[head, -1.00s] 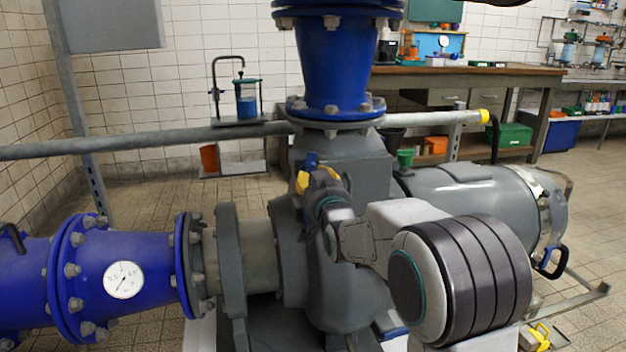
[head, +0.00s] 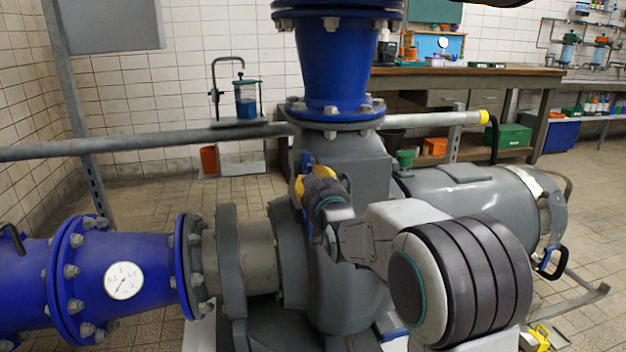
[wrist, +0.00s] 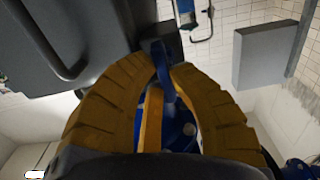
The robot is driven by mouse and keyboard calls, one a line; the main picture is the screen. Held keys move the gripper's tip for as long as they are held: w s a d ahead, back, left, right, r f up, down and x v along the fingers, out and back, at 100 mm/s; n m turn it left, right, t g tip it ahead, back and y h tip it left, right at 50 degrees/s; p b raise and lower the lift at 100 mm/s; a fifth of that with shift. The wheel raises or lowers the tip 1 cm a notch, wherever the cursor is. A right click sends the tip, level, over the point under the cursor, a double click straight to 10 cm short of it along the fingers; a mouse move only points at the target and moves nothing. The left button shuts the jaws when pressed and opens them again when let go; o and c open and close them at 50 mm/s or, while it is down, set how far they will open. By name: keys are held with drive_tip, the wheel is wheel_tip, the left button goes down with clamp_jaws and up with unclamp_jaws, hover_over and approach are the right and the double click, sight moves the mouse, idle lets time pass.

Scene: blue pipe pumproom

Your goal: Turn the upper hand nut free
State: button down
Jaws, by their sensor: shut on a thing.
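The upper hand nut (wrist: 162,66) is a blue piece between the tips of my yellow gripper fingers in the wrist view. In the head view, a small blue part of it (head: 305,161) shows beside the yellow fingers, on the left face of the grey pump housing (head: 355,165). My gripper (head: 314,180) is shut on the nut. The fingers and wrist hide most of the nut and whatever it sits on in the head view.
A blue pipe with a round gauge (head: 123,280) lies at the left. A blue vertical pipe (head: 338,75) rises above the housing. A grey rail (head: 140,142) runs behind. A grey motor (head: 465,200) lies at the right. Tiled floor is open at the far right.

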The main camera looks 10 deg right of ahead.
drive_tip(key=c, duration=1.1)
unclamp_jaws()
drive_tip(key=s, duration=1.2)
drive_tip(key=shift+a, duration=0.1)
